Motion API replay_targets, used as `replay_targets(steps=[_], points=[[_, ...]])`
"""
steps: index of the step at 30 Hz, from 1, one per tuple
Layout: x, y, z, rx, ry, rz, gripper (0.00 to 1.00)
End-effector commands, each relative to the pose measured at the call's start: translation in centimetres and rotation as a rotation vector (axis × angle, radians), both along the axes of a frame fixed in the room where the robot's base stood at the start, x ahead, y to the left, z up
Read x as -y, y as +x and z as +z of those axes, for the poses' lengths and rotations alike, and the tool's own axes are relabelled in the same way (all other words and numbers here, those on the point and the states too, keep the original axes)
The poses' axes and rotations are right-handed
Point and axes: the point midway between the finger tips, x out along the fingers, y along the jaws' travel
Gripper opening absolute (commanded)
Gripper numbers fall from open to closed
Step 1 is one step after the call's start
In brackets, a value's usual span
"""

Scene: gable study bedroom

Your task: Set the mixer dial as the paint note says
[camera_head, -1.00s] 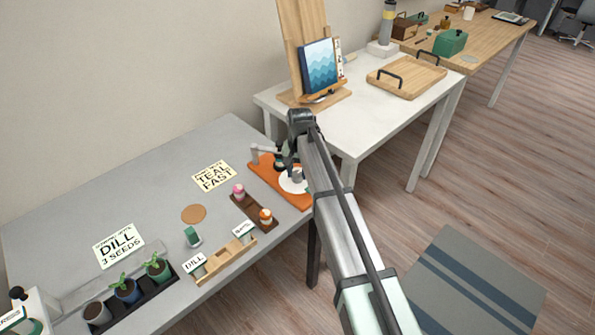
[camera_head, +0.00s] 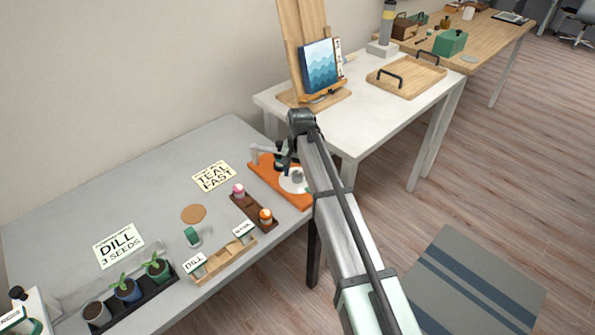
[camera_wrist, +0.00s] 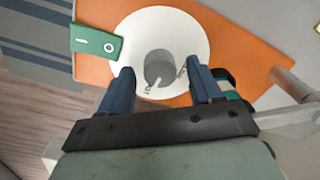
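The paint note (camera_head: 214,176) lies on the grey table and reads "TEAL FAST"; its smaller top line is too small to read. The mixer has an orange base (camera_head: 264,172) at the table's right end. Its white dial plate (camera_wrist: 125,45) carries a grey round knob (camera_wrist: 159,67) with a pale pointer toward the gripper. My gripper (camera_wrist: 160,78) is open, with its blue fingers on either side of the knob and a visible gap at the left. My arm hides part of the mixer in the head view.
A green switch block (camera_wrist: 97,44) marked with a circle and a bar sits beside the dial plate. A dark-and-teal round item (camera_wrist: 224,82) is partly behind the right finger. A brown rack (camera_head: 253,212) with pink and orange pots stands left of the mixer.

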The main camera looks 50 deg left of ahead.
Motion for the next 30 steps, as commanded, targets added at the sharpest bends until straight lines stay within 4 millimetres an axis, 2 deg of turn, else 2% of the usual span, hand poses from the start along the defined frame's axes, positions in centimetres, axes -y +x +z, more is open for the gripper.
replay_targets(steps=[7,11,14,30], points=[[0.0,0.0,0.0,0.0,0.0,0.001,0.64],[0.0,0.0,0.8,0.001,0.001,0.001,0.64],[0.0,0.1,2.0,0.001,0.002,0.001,0.64],[0.3,0.2,11.6,0.001,0.001,0.0,0.64]])
